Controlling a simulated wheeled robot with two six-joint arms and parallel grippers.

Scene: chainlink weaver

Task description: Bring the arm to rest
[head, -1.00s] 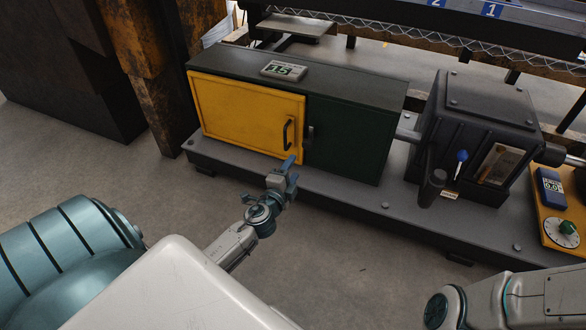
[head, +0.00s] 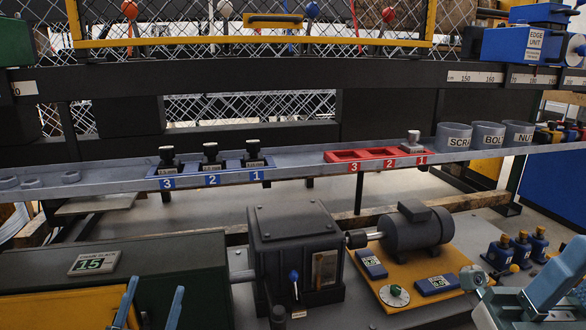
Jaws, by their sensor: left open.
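My left gripper (head: 150,304) shows at the bottom left of the head view as two upright blue fingers. They stand apart with nothing visible between them, in front of the yellow door (head: 68,310) and dark green front of the long cabinet. The rest of the left arm is below the picture. At the bottom right, pale teal parts of my right arm reach in from the edge. They are cut off, and its jaw state cannot be made out.
A dark gearbox (head: 296,250) with a blue-knobbed lever joins a grey motor (head: 415,227). Behind runs a shelf with a blue rack (head: 232,177), a red rack (head: 375,160) and labelled cups (head: 453,137). Several blue bottles (head: 500,252) stand at the right.

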